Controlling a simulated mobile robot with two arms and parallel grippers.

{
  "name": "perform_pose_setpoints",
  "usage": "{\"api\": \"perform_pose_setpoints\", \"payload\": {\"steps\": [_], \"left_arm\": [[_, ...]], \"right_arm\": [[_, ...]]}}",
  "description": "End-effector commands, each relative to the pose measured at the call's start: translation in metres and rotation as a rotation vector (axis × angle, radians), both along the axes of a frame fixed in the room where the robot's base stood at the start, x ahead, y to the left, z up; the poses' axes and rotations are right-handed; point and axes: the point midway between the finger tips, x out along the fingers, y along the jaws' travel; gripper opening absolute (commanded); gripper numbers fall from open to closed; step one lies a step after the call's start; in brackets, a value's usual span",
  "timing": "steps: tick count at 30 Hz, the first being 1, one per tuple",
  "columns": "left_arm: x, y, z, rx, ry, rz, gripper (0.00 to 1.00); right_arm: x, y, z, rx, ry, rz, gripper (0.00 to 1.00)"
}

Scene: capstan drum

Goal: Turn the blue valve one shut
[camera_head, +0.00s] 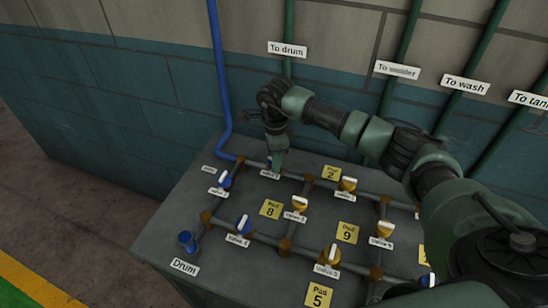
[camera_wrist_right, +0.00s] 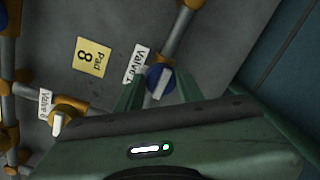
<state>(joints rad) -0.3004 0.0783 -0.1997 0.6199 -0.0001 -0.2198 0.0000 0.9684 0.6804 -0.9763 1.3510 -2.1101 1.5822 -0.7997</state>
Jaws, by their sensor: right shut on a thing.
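The blue valve one (camera_wrist_right: 158,80) shows in the right wrist view as a blue round body with a white handle, beside its tag "Valve 1" (camera_wrist_right: 135,65). The white handle looks roughly in line with the pipe behind it. My right gripper (camera_head: 275,162) reaches down over this valve at the back of the bench, and hides most of it in the head view. In the right wrist view the fingers of my right gripper (camera_wrist_right: 156,92) stand on both sides of the handle, shut on it. My left gripper is in neither view.
The grey bench (camera_head: 165,235) carries a pipe grid with other blue valves (camera_head: 243,223) and several orange valves (camera_head: 299,203) with white handles. Yellow pad tags (camera_head: 271,209) lie between them. A blue pipe (camera_head: 220,75) and green pipes rise along the wall behind. A blue fitting (camera_head: 187,241) stands by the "Drum" tag.

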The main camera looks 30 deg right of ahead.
Motion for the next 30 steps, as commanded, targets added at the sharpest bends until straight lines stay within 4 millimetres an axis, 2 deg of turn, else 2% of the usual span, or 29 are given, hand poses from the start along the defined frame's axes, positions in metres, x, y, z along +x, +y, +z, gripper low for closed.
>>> {"api": "perform_pose_setpoints", "payload": {"steps": [11, 30], "left_arm": [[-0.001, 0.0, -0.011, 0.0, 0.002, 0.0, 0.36], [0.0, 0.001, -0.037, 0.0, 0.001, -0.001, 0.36]], "right_arm": [[0.001, 0.0, -0.001, -0.001, -0.004, -0.156, 0.0], [0.003, 0.0, -0.001, -0.001, -0.004, -0.75, 0.0]]}}
